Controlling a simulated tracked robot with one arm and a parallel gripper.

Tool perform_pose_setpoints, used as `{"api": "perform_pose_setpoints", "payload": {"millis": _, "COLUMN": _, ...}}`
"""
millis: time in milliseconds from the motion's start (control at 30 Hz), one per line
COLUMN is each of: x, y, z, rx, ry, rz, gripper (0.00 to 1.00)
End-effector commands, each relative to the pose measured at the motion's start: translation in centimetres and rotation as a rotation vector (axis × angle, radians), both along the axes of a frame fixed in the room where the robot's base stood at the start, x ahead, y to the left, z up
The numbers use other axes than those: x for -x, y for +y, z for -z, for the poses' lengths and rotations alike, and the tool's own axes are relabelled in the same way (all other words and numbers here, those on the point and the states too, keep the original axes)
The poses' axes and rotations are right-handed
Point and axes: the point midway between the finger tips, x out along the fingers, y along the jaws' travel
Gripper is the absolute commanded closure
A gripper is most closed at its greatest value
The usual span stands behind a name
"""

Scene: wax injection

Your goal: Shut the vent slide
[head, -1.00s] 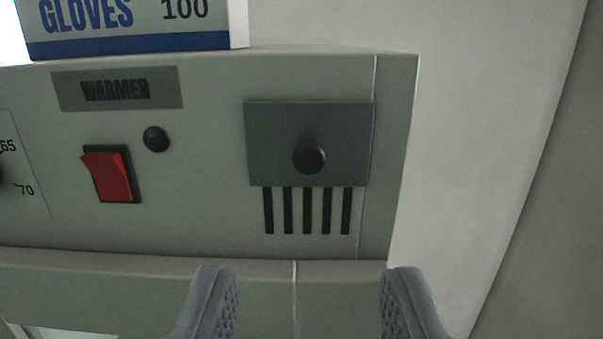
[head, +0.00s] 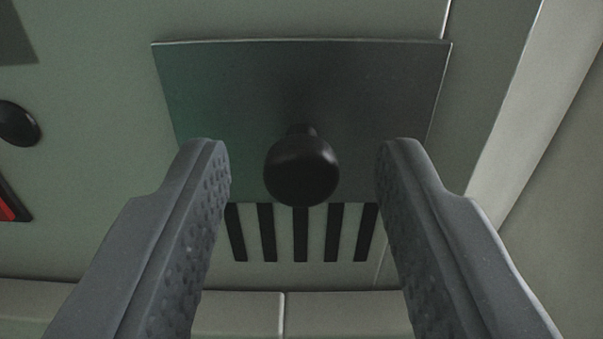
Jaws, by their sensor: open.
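The vent slide (head: 235,85) is a dark grey-green plate on the warmer's front panel. A round black knob (head: 301,172) sticks out from its lower middle. Below the plate, the lower parts of several dark vent slots (head: 300,235) show uncovered; their upper ends are behind the plate. My gripper (head: 303,165) is open. One finger is left of the knob and one is right of it, with a gap on each side. Neither finger appears to touch the knob.
A black round button (head: 17,124) and the edge of a red switch (head: 12,205) are at the left. The warmer panel (head: 85,185) has a ledge (head: 240,313) below the slots. A pale wall lies at the right.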

Motion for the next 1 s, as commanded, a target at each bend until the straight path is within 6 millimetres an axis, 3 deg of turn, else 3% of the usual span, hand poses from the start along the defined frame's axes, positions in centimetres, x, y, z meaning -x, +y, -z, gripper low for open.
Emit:
{"api": "perform_pose_setpoints", "payload": {"millis": 67, "x": 0.0, "y": 0.0, "z": 0.0, "rx": 0.000, "ry": 0.000, "rz": 0.000, "gripper": 0.62}}
{"api": "perform_pose_setpoints", "payload": {"millis": 200, "x": 0.0, "y": 0.0, "z": 0.0, "rx": 0.000, "ry": 0.000, "rz": 0.000, "gripper": 1.00}}
{"api": "perform_pose_setpoints", "payload": {"millis": 467, "x": 0.0, "y": 0.0, "z": 0.2, "rx": -0.001, "ry": 0.000, "rz": 0.000, "gripper": 1.00}}
{"api": "perform_pose_setpoints", "payload": {"millis": 800, "x": 0.0, "y": 0.0, "z": 5.4, "rx": -0.004, "ry": 0.001, "rz": -0.001, "gripper": 1.00}}
{"api": "perform_pose_setpoints", "payload": {"millis": 1000, "x": 0.0, "y": 0.0, "z": 6.4, "rx": 0.000, "ry": 0.003, "rz": 0.000, "gripper": 1.00}}
